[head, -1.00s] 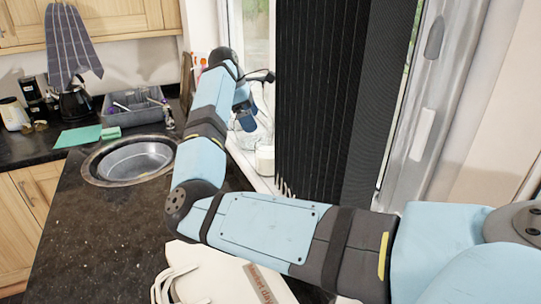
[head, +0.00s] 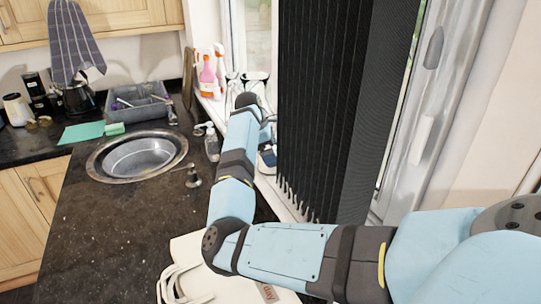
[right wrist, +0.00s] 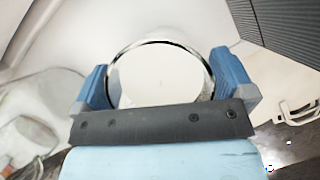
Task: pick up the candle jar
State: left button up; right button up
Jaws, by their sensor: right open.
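The candle jar (right wrist: 160,78) shows in the right wrist view as a round, off-white top with a dark, shiny rim. My right gripper (right wrist: 163,80) is open, with one blue finger to the left of the jar and one to the right. The lower part of the jar is hidden behind the gripper's dark bar. I cannot tell whether either finger touches it. In the head view my right arm reaches to the window sill, and its gripper (head: 267,157) is beside the black blind. The jar cannot be made out clearly there. My left gripper is not in view.
The black blind (head: 325,110) hangs close to the right of the gripper. Spray bottles (head: 208,75) stand farther along the sill. A clear bottle (head: 211,143) and a small dark item (head: 193,177) stand left of my arm. A white bag (head: 190,262) lies in front. The sink (head: 138,157) is left.

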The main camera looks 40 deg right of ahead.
jog(key=shift+a, duration=0.1)
jog(key=shift+r, duration=0.1)
jog(key=c, duration=0.9)
jog(key=shift+c, duration=0.2)
notch_tip(320, 180, up, 20)
jog(key=b, duration=0.3)
